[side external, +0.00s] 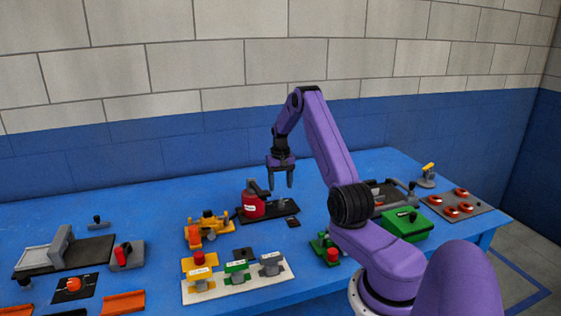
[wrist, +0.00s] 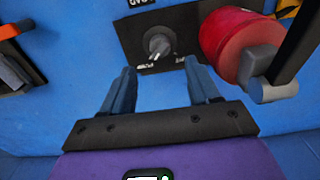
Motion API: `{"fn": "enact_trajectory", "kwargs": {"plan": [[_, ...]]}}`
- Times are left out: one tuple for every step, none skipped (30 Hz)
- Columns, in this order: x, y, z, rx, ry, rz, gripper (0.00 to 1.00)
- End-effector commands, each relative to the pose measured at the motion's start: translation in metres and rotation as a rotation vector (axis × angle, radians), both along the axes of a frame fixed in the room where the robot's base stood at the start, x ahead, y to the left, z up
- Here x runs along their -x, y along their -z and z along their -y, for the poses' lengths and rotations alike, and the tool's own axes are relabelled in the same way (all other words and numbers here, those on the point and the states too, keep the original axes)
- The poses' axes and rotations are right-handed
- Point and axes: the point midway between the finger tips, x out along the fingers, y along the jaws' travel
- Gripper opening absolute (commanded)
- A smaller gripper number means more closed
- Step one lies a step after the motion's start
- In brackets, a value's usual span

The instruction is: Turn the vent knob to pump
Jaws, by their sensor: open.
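A small grey knob (wrist: 158,43) sits on a black base plate (wrist: 128,27) in the wrist view; I take it for the vent knob. Labels on the plate are partly cut off and too small to read surely, and the knob's pointing direction is unclear. A red cylinder (wrist: 228,38) with a grey and black lever stands beside the knob; it also shows in the side view (side external: 253,206). My gripper (wrist: 160,65) is open and empty, its fingers on either side of the knob's line, apart from it. In the side view my gripper (side external: 282,185) hangs above the plate.
An orange and grey device (side external: 208,229) stands left of the plate in the side view. A white panel (side external: 240,284) with several button units lies in front. A green box (side external: 404,224) is to the right. Blue table behind the plate is clear.

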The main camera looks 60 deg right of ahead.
Motion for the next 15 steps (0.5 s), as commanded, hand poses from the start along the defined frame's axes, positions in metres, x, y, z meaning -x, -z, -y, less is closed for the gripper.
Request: {"fn": "enact_trajectory", "kwargs": {"plan": [[0.000, -0.013, 0.000, 0.003, 0.000, 0.003, 0.60], [0.000, -0.019, 0.000, 0.004, 0.000, 0.003, 0.60], [-0.001, -0.028, 0.001, 0.003, 0.000, 0.003, 0.60], [-0.001, -0.034, 0.001, 0.004, 0.000, 0.003, 0.60], [0.000, -0.040, 0.000, 0.003, 0.000, 0.003, 0.60], [0.000, -0.048, 0.000, 0.003, 0.000, 0.003, 0.60], [0.000, -0.054, 0.000, 0.002, 0.000, 0.002, 0.60], [0.000, -0.060, 0.000, 0.003, 0.001, 0.003, 0.60], [0.000, -0.067, 0.000, 0.003, 0.001, 0.003, 0.60], [0.000, -0.072, 0.000, 0.003, 0.001, 0.003, 0.60], [0.000, -0.076, 0.000, 0.002, 0.001, 0.002, 0.60], [0.000, -0.081, 0.000, 0.002, 0.001, 0.002, 0.60], [0.000, -0.085, 0.000, 0.001, 0.001, 0.001, 0.60], [0.000, -0.088, 0.000, 0.001, 0.001, 0.001, 0.60], [0.000, -0.091, 0.000, 0.001, 0.001, 0.001, 0.60]]}}
